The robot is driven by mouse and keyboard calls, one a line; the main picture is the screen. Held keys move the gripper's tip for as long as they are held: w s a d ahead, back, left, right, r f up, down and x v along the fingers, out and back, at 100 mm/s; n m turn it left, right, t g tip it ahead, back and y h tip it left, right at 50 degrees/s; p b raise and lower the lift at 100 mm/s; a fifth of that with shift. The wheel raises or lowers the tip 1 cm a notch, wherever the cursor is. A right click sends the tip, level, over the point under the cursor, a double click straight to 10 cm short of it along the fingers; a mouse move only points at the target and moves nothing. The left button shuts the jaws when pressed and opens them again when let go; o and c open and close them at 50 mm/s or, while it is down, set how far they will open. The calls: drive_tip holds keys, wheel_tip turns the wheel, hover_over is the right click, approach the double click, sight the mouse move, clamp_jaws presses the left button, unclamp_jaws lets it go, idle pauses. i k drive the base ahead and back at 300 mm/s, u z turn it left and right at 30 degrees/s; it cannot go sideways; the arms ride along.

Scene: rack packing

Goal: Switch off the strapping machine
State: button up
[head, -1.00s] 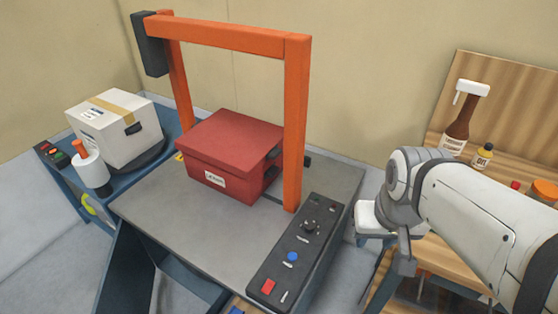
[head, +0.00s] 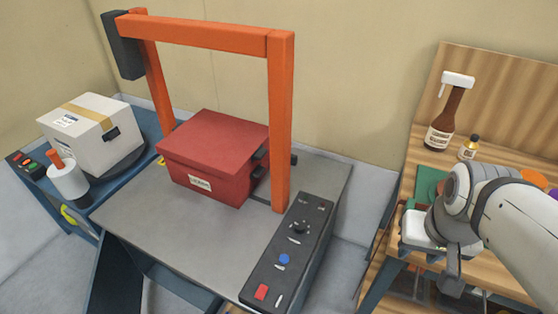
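The strapping machine has a grey table top (head: 140,215), an orange arch (head: 281,120) and a dark control panel (head: 290,250) at its front right. The panel carries a red square button (head: 261,292), a blue round button (head: 284,259), a black knob (head: 299,228) and small switches near its far end. A red box (head: 212,160) with a white label sits under the arch. My arm's wrist is at the right, over the wooden bench and apart from the panel. My gripper (head: 452,265) shows only in part below the wrist; its fingertips cannot be made out.
A white taped box (head: 90,140) and a white roll (head: 67,180) are on the blue stand at the left.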

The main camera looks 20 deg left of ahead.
sight(260, 294)
drive_tip(key=k, duration=2.7)
drive_tip(key=u, duration=0.75)
drive_tip(key=i, duration=2.2)
drive_tip(key=u, duration=0.05)
